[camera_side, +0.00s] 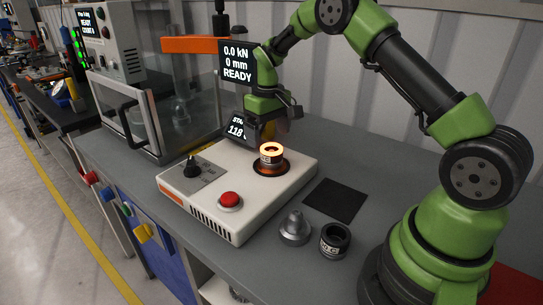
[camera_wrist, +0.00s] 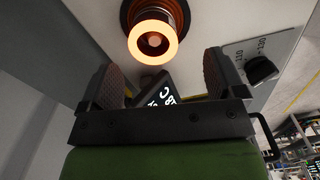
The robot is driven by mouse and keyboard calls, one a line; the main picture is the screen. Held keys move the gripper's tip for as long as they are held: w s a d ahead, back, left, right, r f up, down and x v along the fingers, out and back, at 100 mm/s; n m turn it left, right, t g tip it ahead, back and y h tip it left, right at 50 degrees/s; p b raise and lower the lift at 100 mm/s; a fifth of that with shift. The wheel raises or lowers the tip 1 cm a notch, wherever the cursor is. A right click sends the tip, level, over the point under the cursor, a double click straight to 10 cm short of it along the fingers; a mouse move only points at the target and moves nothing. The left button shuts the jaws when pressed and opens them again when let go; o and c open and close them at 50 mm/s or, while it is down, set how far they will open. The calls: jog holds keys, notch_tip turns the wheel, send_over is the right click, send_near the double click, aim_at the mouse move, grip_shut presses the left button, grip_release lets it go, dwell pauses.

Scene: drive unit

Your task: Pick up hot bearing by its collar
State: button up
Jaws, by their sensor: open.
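The hot bearing (camera_side: 271,153) stands upright on the round dark plate of the white heater (camera_side: 235,215) in the side view. Its top ring glows orange, and a darker collar with lettering shows below. In the wrist view the glowing bearing (camera_wrist: 153,42) is at the top centre, beyond the fingertips. My gripper (camera_side: 268,128) is above and behind the bearing in the side view, apart from it. In the wrist view my gripper (camera_wrist: 160,78) has its two fingers wide apart with nothing between them touching either pad.
The heater carries a black knob (camera_side: 191,167), a red button (camera_side: 230,201) and a small display (camera_side: 238,127) behind. A clear-walled press (camera_side: 180,95) stands at the left. A black mat (camera_side: 335,200), a metal cone-shaped part (camera_side: 295,229) and a dark ring-shaped part (camera_side: 335,240) lie right of the heater.

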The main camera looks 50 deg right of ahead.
aim_at(271, 150)
jog(key=f, duration=0.5)
jog(key=shift+s+d+f, duration=0.15)
jog(key=shift+s+d, duration=0.05)
jog(key=shift+d, duration=0.15)
jog(key=c, duration=1.2)
